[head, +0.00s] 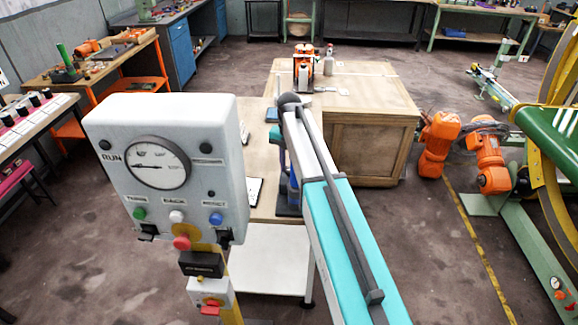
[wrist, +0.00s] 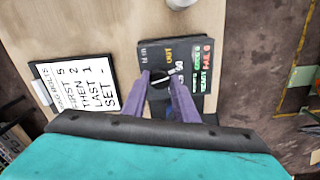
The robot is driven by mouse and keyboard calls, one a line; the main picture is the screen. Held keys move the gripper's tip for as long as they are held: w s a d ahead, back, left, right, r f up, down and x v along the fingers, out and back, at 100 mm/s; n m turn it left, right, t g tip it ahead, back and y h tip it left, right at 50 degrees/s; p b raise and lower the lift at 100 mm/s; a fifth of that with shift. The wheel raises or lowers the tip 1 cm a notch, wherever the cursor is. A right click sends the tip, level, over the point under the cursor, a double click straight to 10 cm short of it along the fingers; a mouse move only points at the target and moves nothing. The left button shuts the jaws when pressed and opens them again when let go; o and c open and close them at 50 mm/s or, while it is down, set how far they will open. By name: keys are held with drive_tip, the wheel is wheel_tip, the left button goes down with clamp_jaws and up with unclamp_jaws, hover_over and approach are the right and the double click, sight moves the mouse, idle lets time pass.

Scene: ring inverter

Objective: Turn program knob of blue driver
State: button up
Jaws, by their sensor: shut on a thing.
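In the wrist view, a dark, flat-faced driver box (wrist: 151,48) lies on the wooden bench top, with yellow, white, green and red lettering on it. My gripper (wrist: 161,79) has its two purple fingers reaching down onto the box face. The fingers are shut on a small knob (wrist: 162,76) with a pale mark, largely hidden between the fingertips. The knob's exact setting is too small to read. In the head view my arm covers most of this spot, and only a blue part (head: 292,190) shows beside it.
A white note (wrist: 78,88) with "FIRST 5, THEN 2, LAST 1, SET" lies left of the box. A grey panel (head: 215,120) with a gauge and buttons stands left of my arm. A wooden crate (head: 375,145) stands beyond, right of my arm.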

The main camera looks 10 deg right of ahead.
sight(289, 170)
drive_tip(key=shift+a+n, duration=0.1)
drive_tip(key=shift+n, duration=0.4)
drive_tip(key=o, duration=1)
drive_tip(key=shift+r+b, duration=1.55)
drive_tip(key=shift+r, duration=5.4)
